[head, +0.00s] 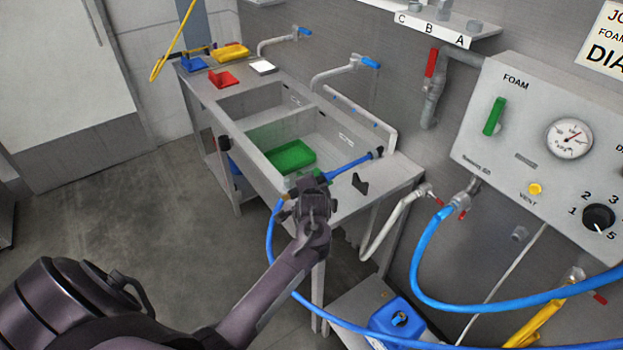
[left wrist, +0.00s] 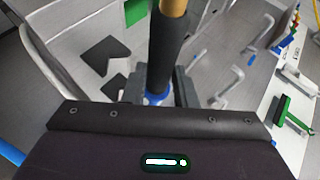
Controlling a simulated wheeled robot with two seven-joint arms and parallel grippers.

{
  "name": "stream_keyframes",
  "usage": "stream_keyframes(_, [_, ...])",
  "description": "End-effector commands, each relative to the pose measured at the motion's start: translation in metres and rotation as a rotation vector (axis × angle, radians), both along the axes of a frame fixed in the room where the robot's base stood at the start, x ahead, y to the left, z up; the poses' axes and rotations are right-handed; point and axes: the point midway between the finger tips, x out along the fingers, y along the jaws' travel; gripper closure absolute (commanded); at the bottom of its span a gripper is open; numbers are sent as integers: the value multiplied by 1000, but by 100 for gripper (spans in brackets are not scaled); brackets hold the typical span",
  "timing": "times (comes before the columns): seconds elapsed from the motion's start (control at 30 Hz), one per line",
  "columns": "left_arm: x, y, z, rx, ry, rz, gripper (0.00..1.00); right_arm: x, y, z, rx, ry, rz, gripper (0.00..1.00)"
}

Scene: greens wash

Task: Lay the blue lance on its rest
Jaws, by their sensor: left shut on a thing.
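In the head view my left gripper (head: 314,186) is shut on the handle of the blue lance (head: 350,164), above the near end of the sink bench. The lance's blue tube slants up and right to a black tip. In the left wrist view the lance (left wrist: 166,50) shows as a black grip with a brass end and a blue ring between the fingers (left wrist: 156,90). Two black bracket shapes (left wrist: 104,52) show in the left wrist view. My right gripper is out of view.
The sink bench (head: 400,172) holds a green tray (head: 291,156) in its near basin. Taps stand along the wall side. A blue hose (head: 272,240) hangs from the lance and loops right. The foam panel (head: 540,130) and pipes are at right. Floor at left is clear.

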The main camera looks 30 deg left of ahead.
Motion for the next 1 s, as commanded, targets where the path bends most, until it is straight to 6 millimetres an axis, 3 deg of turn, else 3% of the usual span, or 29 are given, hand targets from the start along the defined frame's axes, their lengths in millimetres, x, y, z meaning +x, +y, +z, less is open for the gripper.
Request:
stream_keyframes(0.43, [2,0,2,13,5,5,87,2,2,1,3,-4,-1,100])
stream_keyframes(1.0, [1,0,-52,9,4,6,87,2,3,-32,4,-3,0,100])
